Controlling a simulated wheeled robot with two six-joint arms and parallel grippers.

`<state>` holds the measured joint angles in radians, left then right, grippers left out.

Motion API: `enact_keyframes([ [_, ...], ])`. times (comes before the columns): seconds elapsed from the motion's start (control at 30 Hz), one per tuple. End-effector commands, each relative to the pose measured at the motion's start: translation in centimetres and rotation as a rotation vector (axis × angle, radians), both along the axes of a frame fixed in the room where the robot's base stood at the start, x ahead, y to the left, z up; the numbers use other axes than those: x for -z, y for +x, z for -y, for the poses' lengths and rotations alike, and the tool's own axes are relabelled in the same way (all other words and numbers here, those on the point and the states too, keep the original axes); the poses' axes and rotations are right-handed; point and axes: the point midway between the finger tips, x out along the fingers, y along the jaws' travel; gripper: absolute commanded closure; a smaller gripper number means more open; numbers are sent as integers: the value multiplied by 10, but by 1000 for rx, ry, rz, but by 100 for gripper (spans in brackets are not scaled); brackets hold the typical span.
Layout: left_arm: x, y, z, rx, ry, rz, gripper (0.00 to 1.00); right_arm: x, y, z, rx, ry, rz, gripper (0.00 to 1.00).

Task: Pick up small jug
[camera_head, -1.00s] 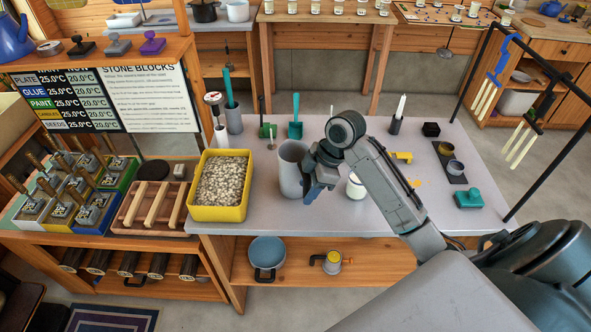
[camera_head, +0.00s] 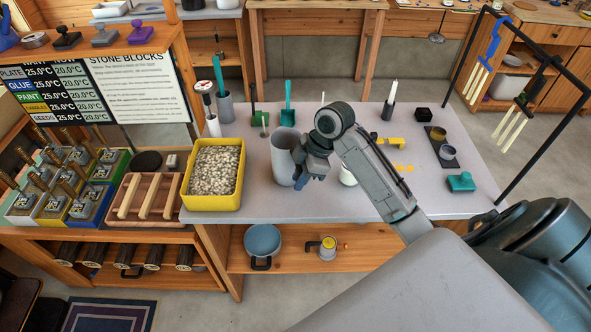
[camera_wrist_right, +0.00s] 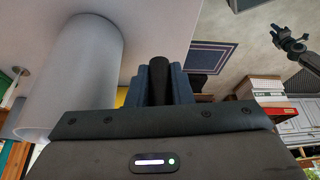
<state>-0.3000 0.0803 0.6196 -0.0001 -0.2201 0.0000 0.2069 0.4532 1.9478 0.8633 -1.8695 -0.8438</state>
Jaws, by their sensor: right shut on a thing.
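The small jug is a tall plain grey cylinder (camera_head: 283,158) on the grey worktop, right of the yellow bin. It looks upright; I cannot tell whether its base is clear of the top. My right gripper (camera_head: 300,181) is at its right side. In the right wrist view the jug's wall (camera_wrist_right: 82,75) fills the left, and my gripper's blue-grey fingers (camera_wrist_right: 160,82) are shut on a black bar beside it, which looks like its handle. The handle is hidden in the head view.
The yellow bin of pebbles (camera_head: 240,188) stands close on the left. A white jar (camera_head: 347,175) is partly hidden behind my right arm. Green tools (camera_head: 287,112) and a grey holder (camera_head: 225,108) stand behind. A black rack (camera_head: 545,60) rises at the right edge.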

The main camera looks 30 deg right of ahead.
Motion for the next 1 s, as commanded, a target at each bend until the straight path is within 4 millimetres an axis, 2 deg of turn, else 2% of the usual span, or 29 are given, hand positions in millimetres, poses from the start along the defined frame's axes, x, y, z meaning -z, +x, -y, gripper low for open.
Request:
enact_keyframes([
  [0.27, 4, 0, 0, 0, 0, 0, 64, -9, 1, 0, -1, -1, 5, 100],
  [0.6, 15, 0, 0, 0, 0, 0, 64, -36, 1, 0, -2, -1, 6, 100],
  [1.0, 27, 0, 1, 0, -1, 0, 64, -38, -51, -17, -3, -2, 3, 100],
])
